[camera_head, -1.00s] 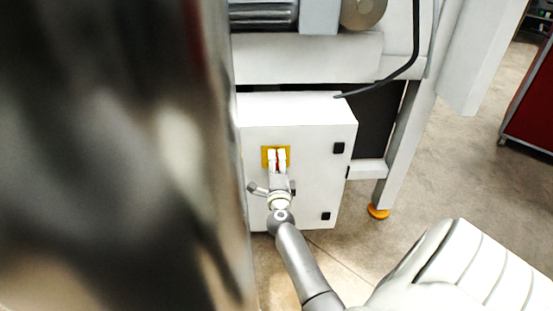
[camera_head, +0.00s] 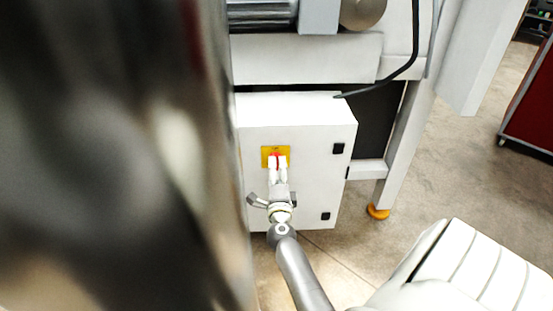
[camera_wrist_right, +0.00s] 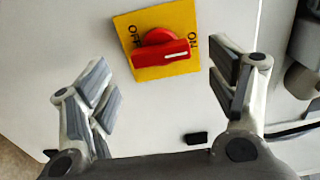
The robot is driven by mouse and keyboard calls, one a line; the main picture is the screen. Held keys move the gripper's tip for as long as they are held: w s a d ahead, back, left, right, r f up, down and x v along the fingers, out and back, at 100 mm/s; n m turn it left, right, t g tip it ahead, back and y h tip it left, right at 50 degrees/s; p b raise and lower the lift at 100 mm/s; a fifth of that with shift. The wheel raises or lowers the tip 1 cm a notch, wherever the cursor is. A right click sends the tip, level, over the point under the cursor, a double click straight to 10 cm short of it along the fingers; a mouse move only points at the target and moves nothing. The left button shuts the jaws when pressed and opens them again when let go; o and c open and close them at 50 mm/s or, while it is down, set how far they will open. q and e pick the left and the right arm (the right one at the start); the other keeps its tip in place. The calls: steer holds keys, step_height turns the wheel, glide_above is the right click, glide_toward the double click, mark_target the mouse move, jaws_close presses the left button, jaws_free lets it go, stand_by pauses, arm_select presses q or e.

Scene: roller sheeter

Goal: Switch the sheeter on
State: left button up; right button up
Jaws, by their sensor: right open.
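A red rotary switch (camera_wrist_right: 160,48) sits on a yellow plate (camera_wrist_right: 184,14) on the front of the sheeter's white control box (camera_head: 315,170). In the right wrist view the plate reads OFF at left and ON at right. The switch's bar lies nearly level there, its white mark at the right end, on the ON side. My right gripper (camera_head: 278,163) is open in front of the switch. In the right wrist view its fingers (camera_wrist_right: 165,80) are spread wide, one on each side and apart from the switch. My left gripper is not in view.
A large blurred grey shape (camera_head: 110,150) hides the left of the head view. The sheeter's leg (camera_head: 395,160) with an orange foot (camera_head: 378,211) stands right of the box. A black cable (camera_head: 385,80) hangs above. Open floor lies to the right, before a red cabinet (camera_head: 532,105).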

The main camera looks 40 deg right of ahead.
steer(key=v, duration=0.3)
steer(key=shift+s+a, duration=0.2)
steer(key=shift+s, duration=0.05)
stand_by(0.7)
